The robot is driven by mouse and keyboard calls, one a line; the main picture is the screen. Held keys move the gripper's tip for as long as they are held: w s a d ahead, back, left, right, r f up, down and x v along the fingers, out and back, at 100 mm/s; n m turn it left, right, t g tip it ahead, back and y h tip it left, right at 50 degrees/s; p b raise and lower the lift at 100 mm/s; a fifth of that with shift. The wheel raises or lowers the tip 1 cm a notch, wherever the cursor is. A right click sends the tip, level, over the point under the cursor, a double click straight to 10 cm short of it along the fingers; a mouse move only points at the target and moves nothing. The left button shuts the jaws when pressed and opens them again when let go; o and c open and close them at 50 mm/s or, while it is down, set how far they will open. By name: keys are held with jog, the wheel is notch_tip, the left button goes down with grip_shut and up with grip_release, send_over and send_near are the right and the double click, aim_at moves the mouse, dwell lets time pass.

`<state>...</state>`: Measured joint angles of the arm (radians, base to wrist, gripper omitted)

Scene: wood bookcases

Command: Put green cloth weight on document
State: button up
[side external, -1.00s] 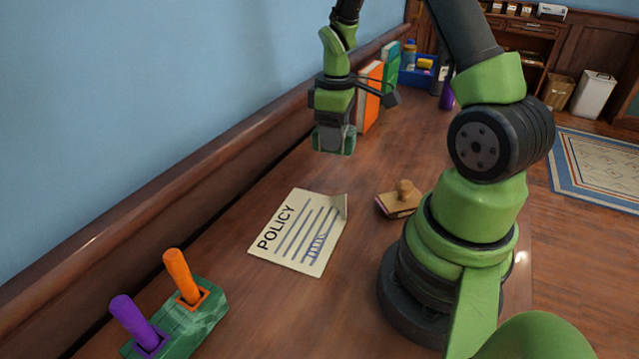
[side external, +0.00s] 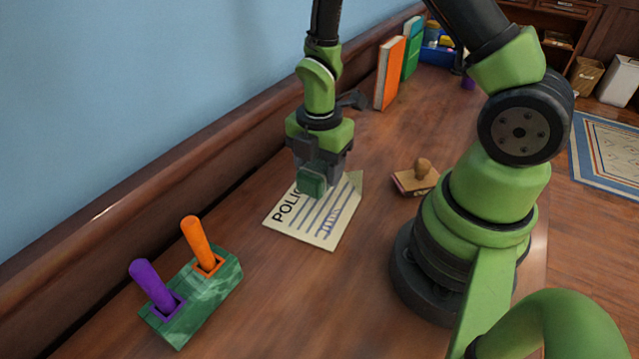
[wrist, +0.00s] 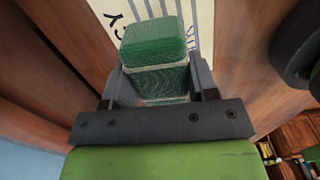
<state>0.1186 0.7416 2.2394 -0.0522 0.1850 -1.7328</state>
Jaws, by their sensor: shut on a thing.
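The green cloth weight (side external: 312,184) is a small block held between the fingers of my gripper (side external: 318,170). In the wrist view the weight (wrist: 155,62) sits between both fingers, its green cloth face and paler edging showing. The document (side external: 325,222) is a cream sheet headed POLICY, lying flat on the desk with its far right corner curled. My gripper is over the far left part of the sheet and hides some of the heading. In the wrist view the document (wrist: 205,22) shows beyond the weight. I cannot tell whether the weight touches the paper.
A wooden stamp (side external: 418,178) on a pad lies right of the document. A green marble holder (side external: 205,295) with a purple and an orange handle stands at the front left. Books (side external: 390,72) and a blue bin (side external: 437,48) stand at the back. The wall ledge runs along the left.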

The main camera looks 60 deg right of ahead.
jog(key=shift+f, duration=2.15)
jog(key=shift+f, duration=0.15)
jog(key=o, duration=1.3)
